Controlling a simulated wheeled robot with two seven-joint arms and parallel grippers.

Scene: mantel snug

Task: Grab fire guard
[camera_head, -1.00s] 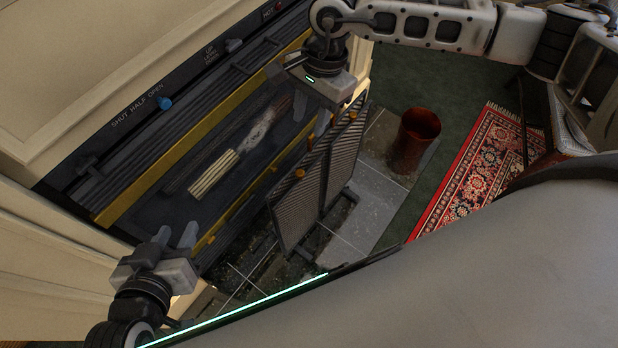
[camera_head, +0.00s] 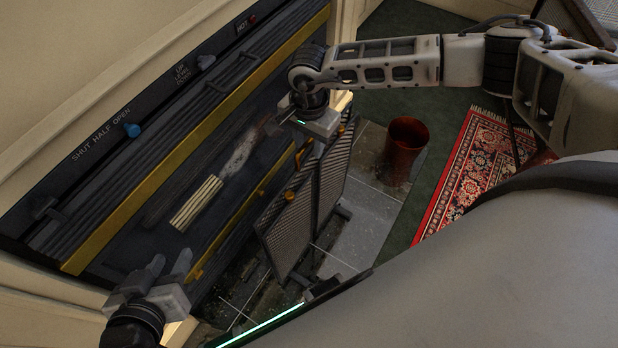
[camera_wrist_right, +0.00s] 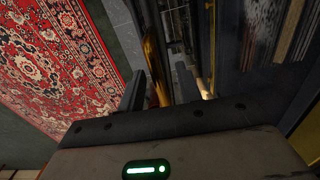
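The fire guard (camera_head: 285,222) stands upright on the tiled hearth in front of the fireplace. It has dark ribbed panels at an angle and orange-brass knobs along them. My right gripper (camera_head: 304,128) is at the guard's upper far end, with its fingers partly hidden. In the right wrist view its fingers (camera_wrist_right: 161,88) are apart, with an orange-brass piece (camera_wrist_right: 156,68) between them, closer to the left finger; I cannot tell whether they touch. My left gripper (camera_head: 170,264) is open and empty, left of the guard near the fireplace front.
The fireplace front has a yellow rail (camera_head: 150,190) and a dark ledge with a bundle of cream sticks (camera_head: 196,203). A copper bucket (camera_head: 404,150) stands on the hearth right of the guard. A red patterned rug (camera_head: 470,170) lies farther right. Bare tiles (camera_head: 362,215) show between guard and bucket.

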